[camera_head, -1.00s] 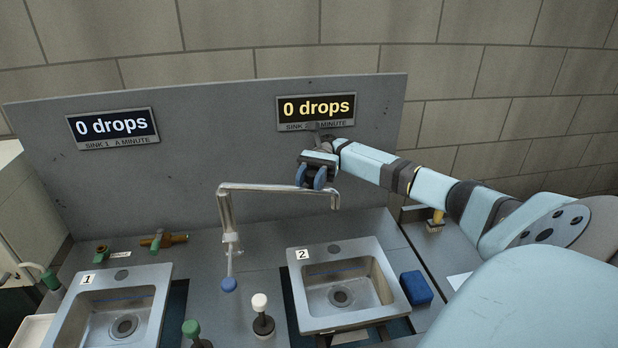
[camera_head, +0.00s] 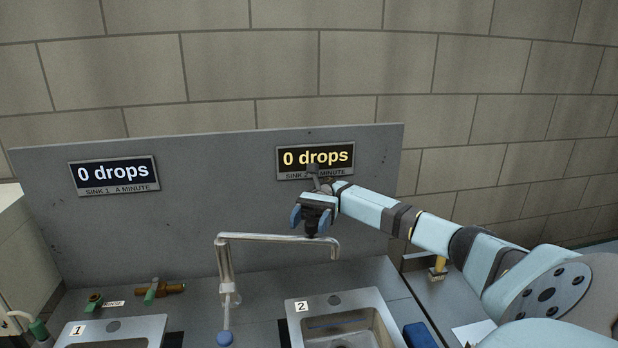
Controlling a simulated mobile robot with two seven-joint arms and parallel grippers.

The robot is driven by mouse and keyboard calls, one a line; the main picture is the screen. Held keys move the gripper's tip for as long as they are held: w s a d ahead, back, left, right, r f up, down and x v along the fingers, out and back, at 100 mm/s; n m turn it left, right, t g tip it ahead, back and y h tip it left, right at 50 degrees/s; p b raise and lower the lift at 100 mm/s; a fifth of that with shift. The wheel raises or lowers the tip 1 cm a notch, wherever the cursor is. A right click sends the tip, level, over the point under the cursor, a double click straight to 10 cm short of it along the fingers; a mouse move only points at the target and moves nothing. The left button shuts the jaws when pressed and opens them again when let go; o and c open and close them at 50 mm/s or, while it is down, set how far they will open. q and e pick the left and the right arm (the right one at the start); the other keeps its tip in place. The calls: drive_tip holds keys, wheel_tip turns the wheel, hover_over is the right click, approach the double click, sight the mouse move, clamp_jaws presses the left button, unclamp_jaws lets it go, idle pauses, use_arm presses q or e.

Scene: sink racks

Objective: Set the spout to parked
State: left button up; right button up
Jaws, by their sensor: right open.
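The metal spout (camera_head: 268,238) rises from a post between the two sinks and reaches right, its downturned end over the back of sink 2 (camera_head: 297,299). A lever with a blue knob (camera_head: 225,339) hangs at the front of its post. My right gripper (camera_head: 312,228) is open, with its blue-padded fingers just above the spout's horizontal tube, near its right part. I cannot tell whether it touches the tube. My left gripper is not in view.
A grey back panel (camera_head: 215,190) carries two displays, both reading 0 drops. Sink 1 (camera_head: 148,330) is at lower left, with green-handled brass valves (camera_head: 170,288) behind it. A blue block (camera_head: 420,335) lies right of sink 2.

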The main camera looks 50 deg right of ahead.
wheel_tip(320, 180, up, 18)
drive_tip(key=shift+b, duration=0.35)
